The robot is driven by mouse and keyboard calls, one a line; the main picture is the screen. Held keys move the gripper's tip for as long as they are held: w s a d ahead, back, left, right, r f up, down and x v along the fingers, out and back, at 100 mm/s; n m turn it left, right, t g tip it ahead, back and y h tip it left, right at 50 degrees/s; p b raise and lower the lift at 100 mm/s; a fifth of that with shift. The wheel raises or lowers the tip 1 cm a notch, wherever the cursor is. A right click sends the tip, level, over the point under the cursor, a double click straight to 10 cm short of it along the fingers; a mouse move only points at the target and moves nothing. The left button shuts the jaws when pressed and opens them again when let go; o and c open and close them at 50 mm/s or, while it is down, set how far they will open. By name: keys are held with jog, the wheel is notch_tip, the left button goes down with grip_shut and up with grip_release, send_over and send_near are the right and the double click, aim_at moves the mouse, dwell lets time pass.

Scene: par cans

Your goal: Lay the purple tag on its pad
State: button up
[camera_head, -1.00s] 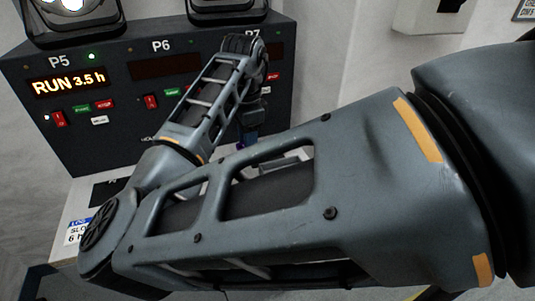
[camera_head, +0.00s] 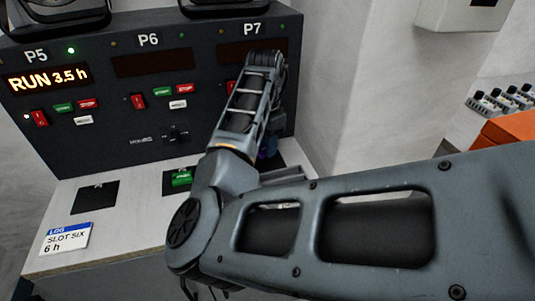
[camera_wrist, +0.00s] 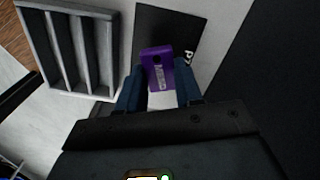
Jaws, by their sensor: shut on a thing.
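The purple tag (camera_wrist: 158,68) with white lettering sits between the blue fingertips of my gripper (camera_wrist: 157,88) in the wrist view. My gripper is shut on it. Behind the tag is a black square pad (camera_wrist: 168,24) marked P7, and the tag overlaps its lower part in the picture. I cannot tell whether the tag touches the pad. In the head view, my arm mostly hides the gripper and tag, and only a bit of purple shows (camera_head: 263,154) near a dark pad (camera_head: 278,158) below the P7 panel.
A grey slotted rack (camera_wrist: 68,48) stands left of the P7 pad in the wrist view. In the head view a green tag (camera_head: 181,178) lies on the middle pad. The left pad (camera_head: 95,198) holds no tag, and a LOG card (camera_head: 66,239) lies before it. The dark control panel (camera_head: 60,140) rises behind.

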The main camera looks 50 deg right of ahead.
jog(key=shift+a+f, duration=0.1)
jog(key=shift+f, duration=1.8)
jog(key=shift+f, duration=0.1)
jog(key=o, duration=1)
notch_tip(320, 180, up, 12)
jog(key=shift+r, duration=0.15)
